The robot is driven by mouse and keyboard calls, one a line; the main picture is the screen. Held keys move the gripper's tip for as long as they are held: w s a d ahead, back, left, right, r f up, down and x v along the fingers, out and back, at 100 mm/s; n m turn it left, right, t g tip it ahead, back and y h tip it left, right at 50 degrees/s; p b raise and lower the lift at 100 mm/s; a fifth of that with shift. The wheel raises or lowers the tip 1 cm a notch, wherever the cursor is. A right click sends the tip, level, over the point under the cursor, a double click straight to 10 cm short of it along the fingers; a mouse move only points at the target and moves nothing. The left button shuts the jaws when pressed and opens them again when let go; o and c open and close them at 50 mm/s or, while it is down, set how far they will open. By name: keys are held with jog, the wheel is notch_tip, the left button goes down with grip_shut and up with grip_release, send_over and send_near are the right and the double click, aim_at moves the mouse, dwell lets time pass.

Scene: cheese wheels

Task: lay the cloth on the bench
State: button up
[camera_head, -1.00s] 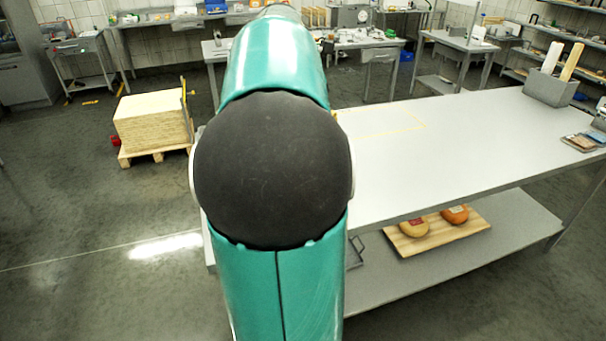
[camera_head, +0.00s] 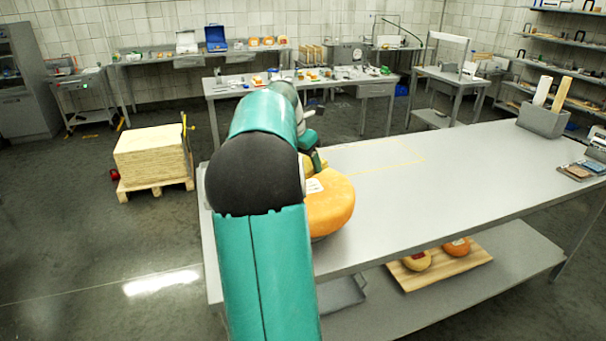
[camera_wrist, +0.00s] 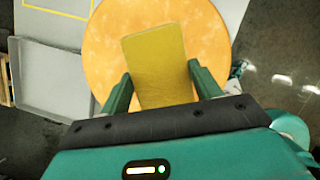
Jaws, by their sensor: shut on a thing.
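My gripper (camera_wrist: 161,82) is shut on a folded-looking yellow cloth (camera_wrist: 155,52), with a finger on each side of it. In the wrist view the cloth is in front of a large orange cheese wheel (camera_wrist: 98,45); I cannot tell whether they touch. In the head view the cheese wheel (camera_head: 335,208) sits at the left end of the grey bench (camera_head: 460,165), partly hidden by my arm. The cloth is mostly hidden there. A thin yellow outline (camera_head: 421,150) marks the bench top beyond the wheel, and its corner shows in the wrist view (camera_wrist: 55,11).
A grey holder (camera_head: 542,120) with upright boards and some small items (camera_head: 578,171) stand at the bench's right end. The lower shelf bears a wooden board (camera_head: 445,268) with two small cheeses. A pallet stack (camera_head: 150,158) stands left. The bench middle is clear.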

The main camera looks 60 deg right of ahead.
jog(key=shift+w+d+f, duration=0.35)
jog(key=shift+w+f, duration=0.05)
jog(key=shift+f, duration=0.25)
jog(key=f, duration=0.3)
jog(key=shift+w+d+f, duration=0.15)
jog(key=shift+w+d, duration=0.05)
jog(key=shift+w, duration=0.05)
jog(key=shift+f, duration=0.2)
jog(key=shift+f, duration=0.15)
jog(key=shift+f, duration=0.35)
jog(key=shift+f, duration=0.1)
jog(key=o, duration=1)
